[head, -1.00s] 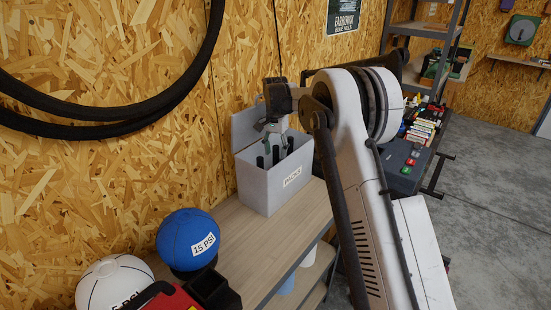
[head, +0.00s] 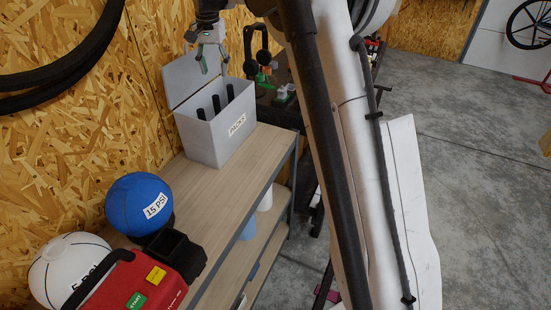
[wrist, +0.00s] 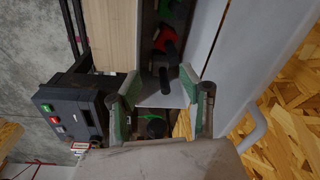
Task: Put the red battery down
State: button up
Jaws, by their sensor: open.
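The red battery (wrist: 165,42) stands in the grey box in the wrist view, its black end pointing towards my gripper. A green battery (wrist: 172,6) shows beyond it, and another green-and-black one (wrist: 155,127) shows between my fingers, lower in the picture. In the head view the grey PACKS box (head: 215,142) has its lid open, with several black battery ends sticking up; their colours are hidden there. My gripper (head: 208,52) is above the box, open and empty, clear of the batteries. Its green-padded fingers (wrist: 158,92) are spread in the wrist view.
The box stands on a wooden shelf (head: 215,188) against the board wall. A blue 15 PSI ball (head: 139,203), a white ball (head: 62,262) and a red device (head: 150,280) are at the near left. A dark device with buttons (wrist: 72,115) is beside the box.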

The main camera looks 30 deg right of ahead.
jog(key=s+r+n+t, duration=0.2)
jog(key=s+r, duration=0.2)
jog(key=s, duration=0.7)
jog(key=s+r+n+t, duration=0.1)
jog(key=s+r, duration=0.2)
jog(key=s, duration=0.8)
jog(key=s+f+n+t, duration=0.1)
jog(key=s+f, duration=0.4)
jog(key=s, duration=0.6)
jog(key=s+f+n+t, duration=0.2)
jog(key=s+f, duration=0.3)
jog(key=s, duration=0.6)
jog(key=shift+s+d+f+n, duration=0.15)
jog(key=shift+s+d+n, duration=0.2)
jog(key=shift+s+n, duration=0.05)
notch_tip(320, 180, down, 4)
jog(key=b, duration=0.4)
